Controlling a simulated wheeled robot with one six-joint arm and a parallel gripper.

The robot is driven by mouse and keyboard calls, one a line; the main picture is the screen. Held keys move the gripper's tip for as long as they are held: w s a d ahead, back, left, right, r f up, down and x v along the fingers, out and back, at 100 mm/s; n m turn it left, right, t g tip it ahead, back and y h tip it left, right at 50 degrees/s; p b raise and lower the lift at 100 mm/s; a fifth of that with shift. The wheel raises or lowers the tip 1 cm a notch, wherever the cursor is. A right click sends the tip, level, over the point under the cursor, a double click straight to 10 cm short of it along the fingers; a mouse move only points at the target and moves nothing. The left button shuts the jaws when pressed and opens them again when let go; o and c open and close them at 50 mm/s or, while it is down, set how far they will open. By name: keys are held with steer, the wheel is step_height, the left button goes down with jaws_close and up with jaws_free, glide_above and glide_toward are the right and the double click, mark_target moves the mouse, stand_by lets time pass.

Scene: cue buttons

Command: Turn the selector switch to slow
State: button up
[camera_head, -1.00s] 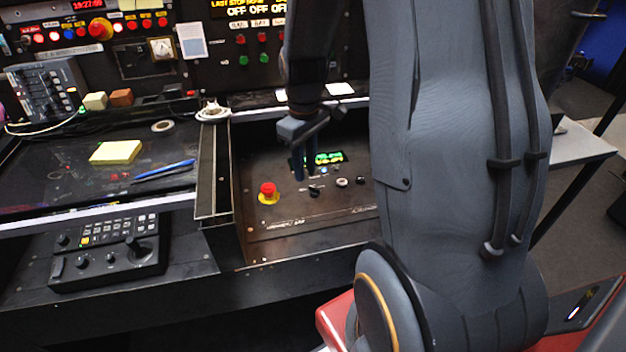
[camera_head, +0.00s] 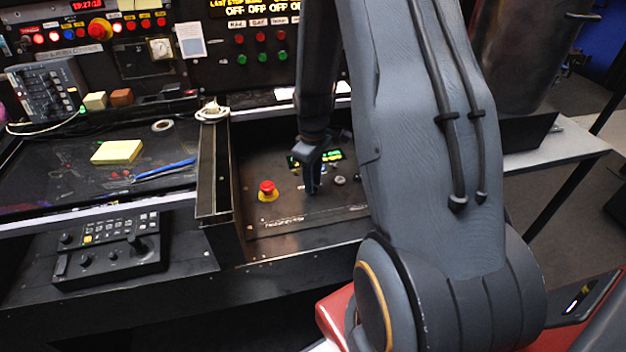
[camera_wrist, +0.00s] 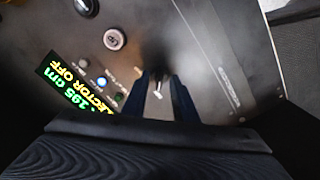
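The black selector switch (camera_wrist: 158,92) shows between my fingers in the wrist view, with a white mark on it. In the head view my gripper hides it. My gripper (camera_head: 312,190) points down at the sloped panel (camera_head: 285,222). Its two dark fingers (camera_wrist: 160,85) stand apart, one on each side of the switch; I cannot tell whether they touch it. The small display (camera_wrist: 75,84) beside the switch reads "...ECTOR OFF" in yellow, with a green line above. It also shows behind my gripper in the head view (camera_head: 333,155).
A red emergency button (camera_head: 267,188) on a yellow base sits left of my gripper. A round button (camera_wrist: 115,40) and small lamps (camera_wrist: 102,83) lie near the switch. A raised dark wall (camera_head: 214,165) bounds the panel on the left.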

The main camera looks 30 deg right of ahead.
steer(key=shift+c, duration=0.2)
jaws_close()
steer(key=shift+m, duration=0.3)
steer(key=m+p, duration=0.1)
steer(key=m, duration=0.2)
steer(key=shift+m, duration=0.3)
steer(key=shift+m+p, duration=0.5)
steer(key=shift+m, duration=1.7)
steer(key=shift+o, duration=0.2)
jaws_free()
